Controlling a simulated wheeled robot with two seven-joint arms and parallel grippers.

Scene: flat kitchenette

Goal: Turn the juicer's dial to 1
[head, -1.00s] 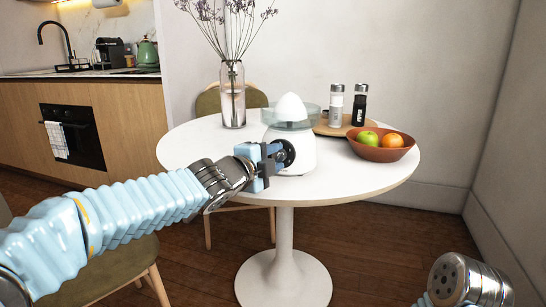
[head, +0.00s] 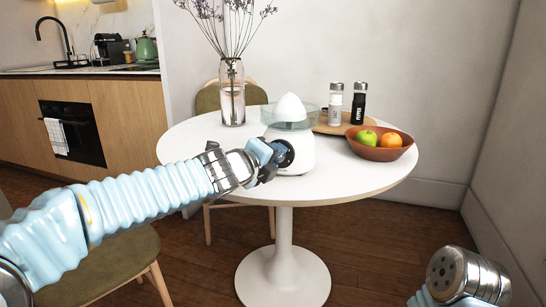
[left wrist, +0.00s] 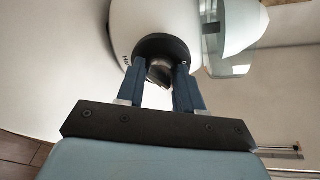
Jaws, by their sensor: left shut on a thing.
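The white juicer (head: 300,150) stands on the round table, with a clear bowl and a white cone on top. Its dark round dial (head: 287,153) faces my left arm and is partly covered by my left gripper (head: 273,156). In the left wrist view, the two blue fingers (left wrist: 158,84) are shut on the grey knob of the dial (left wrist: 160,52), one on each side. The juicer looks tilted there because the wrist is rolled. The dial's markings are too small or hidden to read. My right gripper is out of view; only part of that arm shows at bottom right.
The white table (head: 205,146) also holds a glass vase (head: 232,95) of dried flowers, a tray (head: 330,126) with two shakers, and a fruit bowl (head: 378,152) right of the juicer. Chairs stand behind and at lower left. The table's left part is clear.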

